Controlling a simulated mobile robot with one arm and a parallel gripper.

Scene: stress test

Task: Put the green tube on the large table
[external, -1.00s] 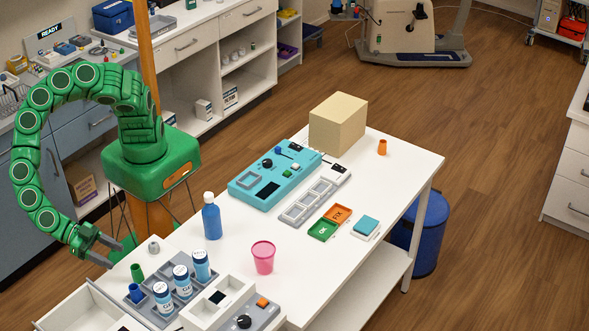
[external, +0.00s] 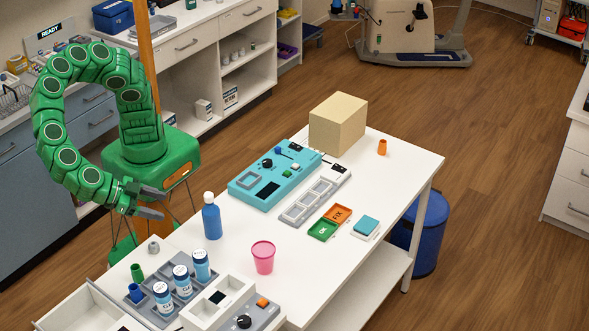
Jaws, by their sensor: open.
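My gripper (external: 160,202) is open and empty. It is above and behind the tube, over the near-left edge of the white tabletop, pointing right. The large table (external: 330,262) is white and runs from the front left to the back right.
A blue bottle (external: 211,220) stands close to the right of my gripper. A blue tube (external: 135,293) and several labelled jars (external: 182,281) are in the grey rack. A pink cup (external: 263,257) stands on the table. The front right part is clear.

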